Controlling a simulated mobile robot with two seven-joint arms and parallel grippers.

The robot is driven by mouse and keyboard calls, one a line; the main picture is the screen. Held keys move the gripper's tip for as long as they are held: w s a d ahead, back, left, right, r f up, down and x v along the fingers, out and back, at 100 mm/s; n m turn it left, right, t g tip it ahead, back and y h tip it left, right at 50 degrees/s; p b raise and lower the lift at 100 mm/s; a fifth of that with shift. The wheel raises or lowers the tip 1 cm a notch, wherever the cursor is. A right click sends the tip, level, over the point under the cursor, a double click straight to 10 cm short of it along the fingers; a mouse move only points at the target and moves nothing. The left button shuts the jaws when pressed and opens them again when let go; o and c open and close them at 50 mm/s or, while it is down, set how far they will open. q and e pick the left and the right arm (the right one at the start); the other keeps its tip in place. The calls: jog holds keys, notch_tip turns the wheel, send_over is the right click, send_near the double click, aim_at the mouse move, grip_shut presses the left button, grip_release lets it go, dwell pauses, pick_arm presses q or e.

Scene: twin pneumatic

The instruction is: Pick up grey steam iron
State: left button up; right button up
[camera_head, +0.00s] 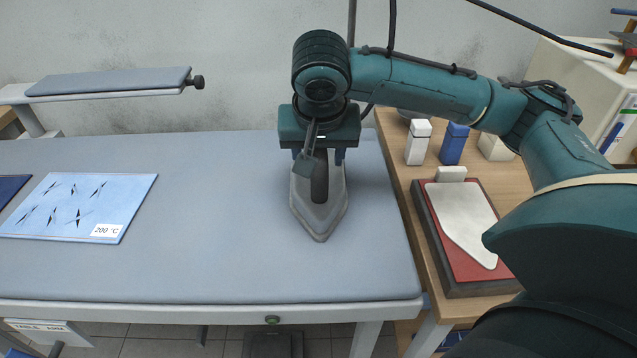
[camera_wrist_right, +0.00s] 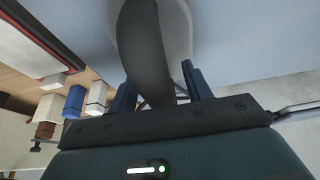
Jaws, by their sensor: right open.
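The grey steam iron (camera_head: 321,222) stands on the ironing table (camera_head: 230,255) near its right end, its pointed tip towards me. Its dark handle rises in the middle. My right gripper (camera_head: 319,158) is over the iron's rear part, with its blue fingers pointing down. In the right wrist view the iron's dark handle (camera_wrist_right: 143,45) reaches in between the two blue fingers (camera_wrist_right: 160,88). The fingers are open, one on each side of the handle, with a visible gap on the right side. My left gripper is not in view.
A blue sheet (camera_head: 75,228) marked 200 °C lies on the table's left part. A narrow sleeve board (camera_head: 110,80) stands at the back left. On the wooden side table, a red pad (camera_head: 433,205) holds a white iron-shaped plate (camera_head: 462,220); white and blue bottles (camera_head: 454,145) stand behind it.

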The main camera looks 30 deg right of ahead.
jog(key=shift+c, duration=0.4)
grip_shut()
dwell(0.8)
jog(key=shift+w+r, duration=0.1)
jog(key=shift+r, duration=0.1)
